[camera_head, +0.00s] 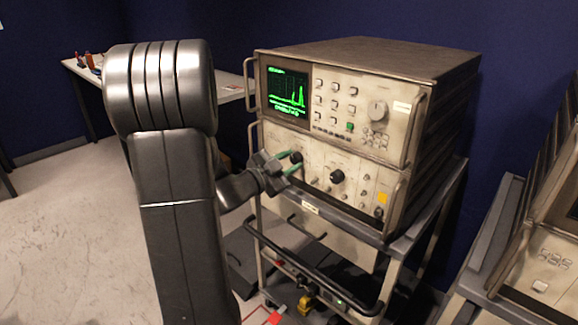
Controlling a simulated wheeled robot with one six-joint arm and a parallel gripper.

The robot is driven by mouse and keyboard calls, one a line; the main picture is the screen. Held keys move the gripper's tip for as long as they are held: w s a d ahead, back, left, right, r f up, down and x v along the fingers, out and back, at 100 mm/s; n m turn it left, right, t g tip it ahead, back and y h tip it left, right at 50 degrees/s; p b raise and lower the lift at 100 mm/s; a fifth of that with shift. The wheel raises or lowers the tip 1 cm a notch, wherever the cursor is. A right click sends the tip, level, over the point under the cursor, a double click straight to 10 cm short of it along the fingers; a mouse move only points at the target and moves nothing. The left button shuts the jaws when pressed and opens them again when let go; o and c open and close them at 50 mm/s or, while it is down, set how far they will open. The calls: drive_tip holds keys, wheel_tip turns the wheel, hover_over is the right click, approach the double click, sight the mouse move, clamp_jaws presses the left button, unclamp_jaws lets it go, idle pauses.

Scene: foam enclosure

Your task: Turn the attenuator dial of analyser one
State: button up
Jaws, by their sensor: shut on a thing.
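The analyser (350,110) is a beige two-unit stack on a cart, with a green trace on its lit screen (288,90). Its lower panel has a black dial (296,157) at the left and another black dial (337,176) near the middle. I cannot read which is labelled attenuator. My gripper (291,163) is at the left black dial, its green-tipped fingers shut on it, one above and one below. The fingers partly cover that dial.
The cart (400,243) has a black front bar (310,268) below the analyser. A second beige instrument (545,255) stands at the right edge. A white table (229,84) with small objects is behind my arm. Open floor (60,220) lies at the left.

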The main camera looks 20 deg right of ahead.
idle(0.3)
drive_tip(key=o, duration=1)
drive_tip(key=shift+c, duration=0.2)
drive_tip(key=shift+a, duration=0.1)
drive_tip(key=v, duration=1.3)
drive_tip(key=shift+s+a, duration=0.15)
drive_tip(key=shift+a, duration=0.15)
drive_tip(key=shift+d, duration=0.1)
drive_tip(key=x, duration=1.4)
drive_tip(key=shift+s+a, duration=0.1)
drive_tip(key=shift+a, duration=0.1)
